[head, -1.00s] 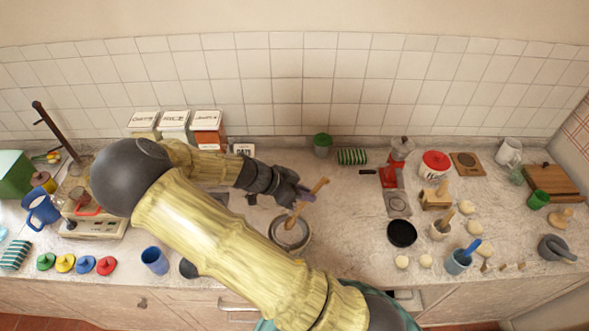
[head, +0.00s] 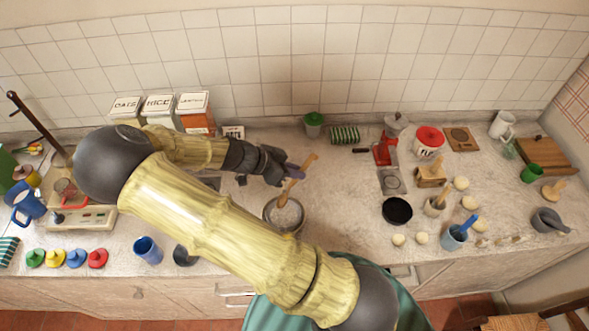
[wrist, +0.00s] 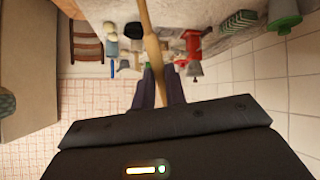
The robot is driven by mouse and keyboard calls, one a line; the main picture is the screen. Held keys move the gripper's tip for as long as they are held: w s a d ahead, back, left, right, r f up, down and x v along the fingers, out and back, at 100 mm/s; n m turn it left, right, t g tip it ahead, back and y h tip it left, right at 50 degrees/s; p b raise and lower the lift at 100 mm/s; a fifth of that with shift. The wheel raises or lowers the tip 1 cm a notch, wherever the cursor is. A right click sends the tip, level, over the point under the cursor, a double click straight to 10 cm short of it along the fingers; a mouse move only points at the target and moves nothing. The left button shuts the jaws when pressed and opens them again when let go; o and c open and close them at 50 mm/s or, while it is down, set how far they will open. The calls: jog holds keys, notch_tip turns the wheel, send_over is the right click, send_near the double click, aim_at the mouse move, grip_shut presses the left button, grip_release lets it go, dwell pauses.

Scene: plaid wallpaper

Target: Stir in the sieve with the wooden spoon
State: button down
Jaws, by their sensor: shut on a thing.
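My gripper (head: 291,171) is shut on the wooden spoon (head: 312,158), gripping it by the handle. The spoon is tilted, its upper end leaning to the right and its lower end pointing down at the sieve (head: 271,219). The sieve is a round grey vessel on the counter, partly covered by my arm. The spoon's lower end is over or inside its opening; I cannot tell how deep. In the wrist view the spoon handle (wrist: 149,35) runs between the two dark fingers (wrist: 161,88); the sieve does not show there.
A green-lidded jar (head: 314,125) stands behind. Bare counter lies between sieve and pan.

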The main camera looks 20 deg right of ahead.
notch_tip(320, 180, down, 6)
jog(key=b, duration=0.4)
jog(key=shift+f, duration=0.2)
dwell(0.5)
